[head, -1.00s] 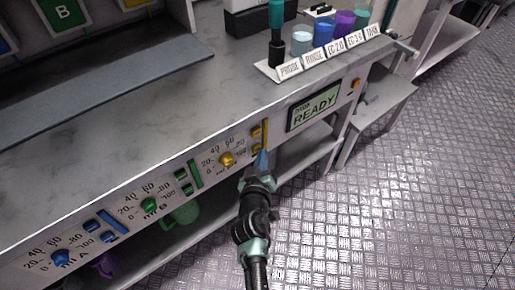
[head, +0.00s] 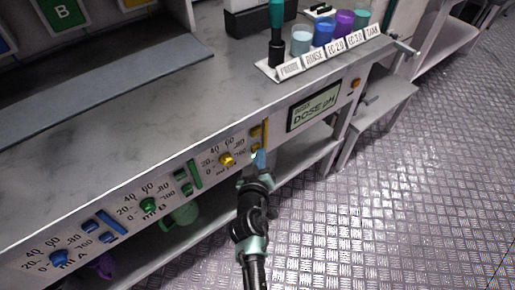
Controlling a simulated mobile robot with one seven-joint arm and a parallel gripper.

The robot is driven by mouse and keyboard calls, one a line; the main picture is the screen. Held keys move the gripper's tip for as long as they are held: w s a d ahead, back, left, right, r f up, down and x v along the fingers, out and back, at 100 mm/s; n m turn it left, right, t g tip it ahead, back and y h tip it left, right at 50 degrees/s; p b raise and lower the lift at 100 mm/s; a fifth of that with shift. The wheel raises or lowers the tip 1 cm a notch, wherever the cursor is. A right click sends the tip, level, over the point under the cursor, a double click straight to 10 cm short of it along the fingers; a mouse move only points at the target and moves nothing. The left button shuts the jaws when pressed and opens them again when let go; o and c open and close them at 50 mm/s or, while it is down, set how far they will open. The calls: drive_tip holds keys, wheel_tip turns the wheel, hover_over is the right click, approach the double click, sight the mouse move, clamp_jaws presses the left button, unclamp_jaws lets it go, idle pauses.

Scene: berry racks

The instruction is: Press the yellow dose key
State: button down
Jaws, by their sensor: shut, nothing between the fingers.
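The yellow dial (head: 226,160) and two small yellow keys, the upper one (head: 255,133) beside a tall yellow bar (head: 264,132), sit on the front panel below the bench top. My gripper (head: 259,158) is shut and empty, its bluish fingertips at the lower yellow key, which they partly cover. I cannot tell whether they touch it.
Green (head: 148,205) and blue (head: 59,257) dials with their own keys lie further left on the panel. Labelled cups (head: 323,33) and a probe (head: 276,40) stand on the bench top (head: 150,110). Metal floor (head: 400,200) is clear at right.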

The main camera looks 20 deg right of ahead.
drive_tip(key=shift+s+d+r, duration=0.1)
drive_tip(key=shift+s+d, duration=0.15)
drive_tip(key=shift+s, duration=0.55)
drive_tip(key=shift+p, duration=0.3)
drive_tip(key=s, duration=0.1)
drive_tip(key=s+d+p, duration=0.1)
drive_tip(key=s, duration=0.2)
drive_tip(key=shift+s+d+p, duration=0.3)
drive_tip(key=shift+s+d, duration=0.05)
